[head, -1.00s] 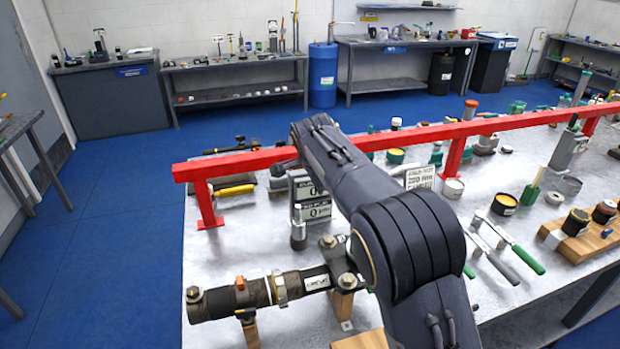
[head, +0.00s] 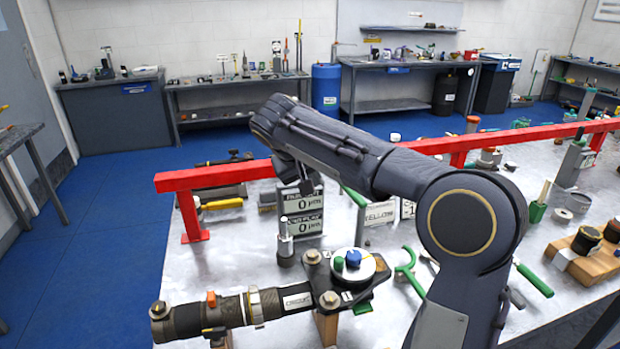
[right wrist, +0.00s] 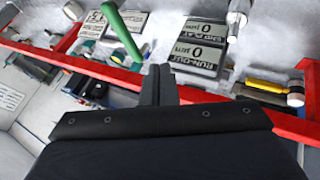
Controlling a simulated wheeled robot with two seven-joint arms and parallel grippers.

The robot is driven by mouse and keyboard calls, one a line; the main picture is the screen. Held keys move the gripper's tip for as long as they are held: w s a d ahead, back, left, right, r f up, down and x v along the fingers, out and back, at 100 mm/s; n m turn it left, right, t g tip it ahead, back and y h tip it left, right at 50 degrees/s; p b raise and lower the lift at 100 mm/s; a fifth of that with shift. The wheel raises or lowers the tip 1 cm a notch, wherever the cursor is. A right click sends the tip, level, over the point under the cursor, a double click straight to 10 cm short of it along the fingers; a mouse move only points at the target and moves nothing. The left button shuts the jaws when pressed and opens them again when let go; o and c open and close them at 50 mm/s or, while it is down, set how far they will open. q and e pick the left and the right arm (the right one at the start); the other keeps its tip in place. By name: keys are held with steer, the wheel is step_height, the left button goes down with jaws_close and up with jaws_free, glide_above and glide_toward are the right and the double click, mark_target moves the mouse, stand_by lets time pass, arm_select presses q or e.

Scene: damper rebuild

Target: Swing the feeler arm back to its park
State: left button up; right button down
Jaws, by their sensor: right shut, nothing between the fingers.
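A green rod (head: 353,196), which may be the feeler arm, slants beside the grey run-out display (head: 303,216). In the right wrist view the green rod (right wrist: 122,30) stands left of the display (right wrist: 190,45), apart from my fingers. My right gripper (head: 305,186) is above the red rail, by the top of the display. Its fingers (right wrist: 157,84) are shut with nothing between them. The display reads 0 µm. My right arm hides part of the bench behind it. My left gripper is out of view.
The red rail (head: 215,177) runs along the bench near my gripper. A dark damper (head: 188,319) lies at front left, beside a round plate with green and blue knobs (head: 353,260). Green-handled tools (head: 535,280) lie at right. Bare bench (head: 240,250) shows left of the display.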

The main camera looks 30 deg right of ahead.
mark_target(346, 189)
steer(key=w+d+f+p, duration=0.1)
steer(key=d+f, duration=0.5)
steer(key=d, duration=0.2)
steer(key=shift+p, duration=0.4)
steer(key=shift+w, duration=0.1)
steer(key=shift+d+m+g, duration=0.4)
steer(key=shift+d+m, duration=0.25)
steer(key=shift+m, duration=0.05)
steer(key=shift+r, duration=0.1)
steer(key=shift+d, duration=0.15)
